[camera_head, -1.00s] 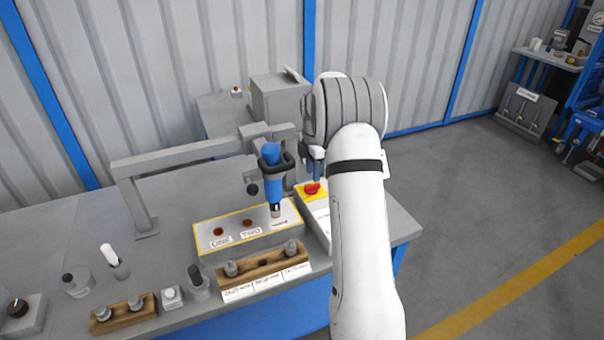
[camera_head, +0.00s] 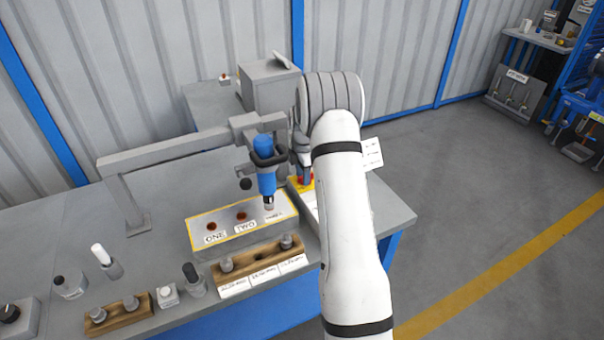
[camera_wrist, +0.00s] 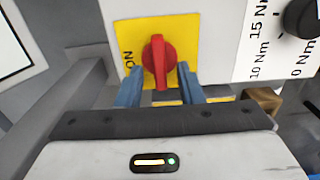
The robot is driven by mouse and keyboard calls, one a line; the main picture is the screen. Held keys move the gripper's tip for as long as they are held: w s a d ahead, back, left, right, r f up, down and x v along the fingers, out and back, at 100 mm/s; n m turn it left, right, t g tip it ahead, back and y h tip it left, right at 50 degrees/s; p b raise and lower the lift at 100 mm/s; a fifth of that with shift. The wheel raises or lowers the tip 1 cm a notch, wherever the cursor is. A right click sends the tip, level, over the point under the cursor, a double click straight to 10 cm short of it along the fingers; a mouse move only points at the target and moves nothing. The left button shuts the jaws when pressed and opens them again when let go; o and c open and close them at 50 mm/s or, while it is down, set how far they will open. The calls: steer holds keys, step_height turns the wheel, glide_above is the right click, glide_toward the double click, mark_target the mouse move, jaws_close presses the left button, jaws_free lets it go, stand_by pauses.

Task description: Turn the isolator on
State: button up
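The isolator is a red rotary handle (camera_wrist: 158,62) on a yellow plate (camera_wrist: 128,38) on a white box. In the wrist view the handle points up and down, and "ON" is printed at the plate's left edge. My gripper (camera_wrist: 159,76) is open, with one blue finger on each side of the handle's lower end. A gap shows on each side; I cannot tell how deep the fingers reach. In the head view the red handle (camera_head: 308,181) is partly hidden by my arm and gripper.
A blue screwdriver tool (camera_head: 265,170) hangs from a grey arm (camera_head: 180,147) just left of the isolator, above a panel (camera_head: 238,222) with labelled holes. A wooden block (camera_head: 258,258) stands in front. Torque markings and a black knob (camera_wrist: 302,17) lie right of the isolator.

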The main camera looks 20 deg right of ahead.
jaws_close()
steer(key=shift+m, duration=0.4)
steer(key=m+b, duration=0.1)
steer(key=m, duration=0.2)
steer(key=shift+w+f+m+b, duration=0.1)
steer(key=shift+w+m+b, duration=0.1)
steer(key=shift+m+b, duration=0.15)
steer(key=m, duration=0.2)
steer(key=m+b, duration=0.1)
steer(key=m, duration=0.1)
steer(key=shift+w+d+m, duration=0.15)
steer(key=shift+m, duration=0.1)
steer(key=m, duration=0.2)
steer(key=m+b, duration=0.1)
steer(key=m, duration=0.1)
steer(key=shift+w+d+m, duration=0.15)
steer(key=shift+d+m, duration=0.05)
steer(key=shift+m, duration=0.1)
steer(key=shift+d+m, duration=0.15)
steer(key=shift+m, duration=2.05)
